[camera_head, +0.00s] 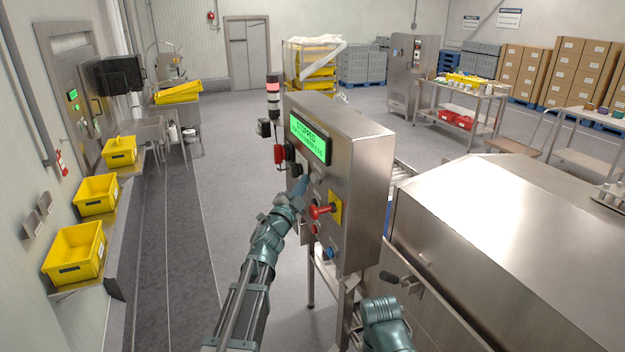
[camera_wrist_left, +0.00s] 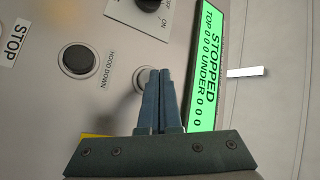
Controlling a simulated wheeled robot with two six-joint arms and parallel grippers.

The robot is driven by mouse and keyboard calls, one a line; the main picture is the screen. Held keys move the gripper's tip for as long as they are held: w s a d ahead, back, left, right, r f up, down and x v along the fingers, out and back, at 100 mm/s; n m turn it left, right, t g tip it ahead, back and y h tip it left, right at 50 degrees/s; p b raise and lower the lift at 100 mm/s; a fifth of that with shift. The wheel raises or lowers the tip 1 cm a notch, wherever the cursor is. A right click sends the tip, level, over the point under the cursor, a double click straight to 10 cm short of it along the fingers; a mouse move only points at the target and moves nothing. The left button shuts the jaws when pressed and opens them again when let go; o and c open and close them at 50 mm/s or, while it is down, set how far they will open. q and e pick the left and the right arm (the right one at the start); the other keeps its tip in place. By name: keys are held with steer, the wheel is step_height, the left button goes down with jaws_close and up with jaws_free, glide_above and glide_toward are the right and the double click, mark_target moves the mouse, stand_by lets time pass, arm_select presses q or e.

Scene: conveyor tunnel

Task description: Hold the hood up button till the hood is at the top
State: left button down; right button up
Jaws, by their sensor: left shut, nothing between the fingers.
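The steel control box (camera_head: 352,200) stands mid-picture in the head view. Its green screen (camera_head: 309,138) reads STOPPED, and it also shows in the left wrist view (camera_wrist_left: 208,65). My left gripper (camera_head: 301,184) is shut and empty at the box's front. In the left wrist view its fingertips (camera_wrist_left: 160,72) overlap a round button with a pale ring (camera_wrist_left: 141,80); its label is hidden, and I cannot tell whether it is pressed. A black button (camera_wrist_left: 79,60) labelled HOOD DOWN sits beside it. A large steel cover (camera_head: 485,205), apparently the hood, looks lowered. My right gripper is not visible.
A dark selector knob (camera_wrist_left: 150,4) is close to the fingers. A signal tower (camera_head: 273,95) with a red light stands behind the box. Open floor lies left of the box.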

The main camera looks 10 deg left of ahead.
arm_select(q)
steer(key=shift+w+d, duration=0.3)
steer(key=shift+d, duration=0.2)
stand_by(2.3)
steer(key=shift+a, duration=0.1)
stand_by(3.7)
steer(key=shift+s+a, duration=0.55)
steer(key=shift+a, duration=0.2)
steer(key=shift+s+a, duration=0.7)
steer(key=shift+a, duration=0.35)
steer(key=shift+s+a, duration=0.7)
steer(key=shift+a, duration=0.3)
